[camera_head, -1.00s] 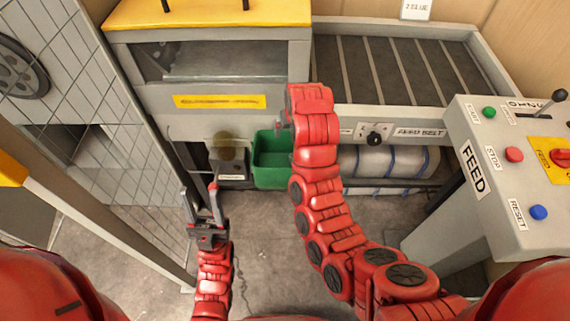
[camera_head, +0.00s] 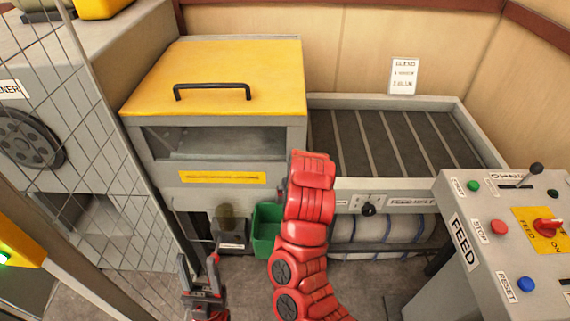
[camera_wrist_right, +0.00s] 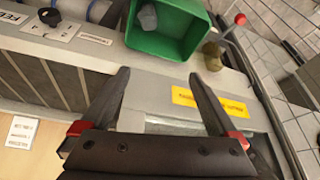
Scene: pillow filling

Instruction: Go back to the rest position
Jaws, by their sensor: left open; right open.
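My left gripper (camera_head: 198,262) is in the lower part of the head view, fingers up and apart, with nothing between them. It appears in front of the machine's lower left part. My right arm (camera_head: 305,205) rises through the middle of the head view, its gripper hidden behind the red wrist. In the right wrist view the right gripper (camera_wrist_right: 159,76) has its two dark fingers spread wide and empty, in front of the grey machine panel. A green bin (camera_head: 264,232) is partly covered by the right arm; it also shows in the wrist view (camera_wrist_right: 150,44) with a grey piece inside.
A grey machine with a yellow lid (camera_head: 225,75) stands ahead. The slatted feed belt (camera_head: 385,140) is to its right. A control panel (camera_head: 480,255) with buttons and a red switch is close on the right. A wire mesh fence (camera_head: 110,160) is on the left.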

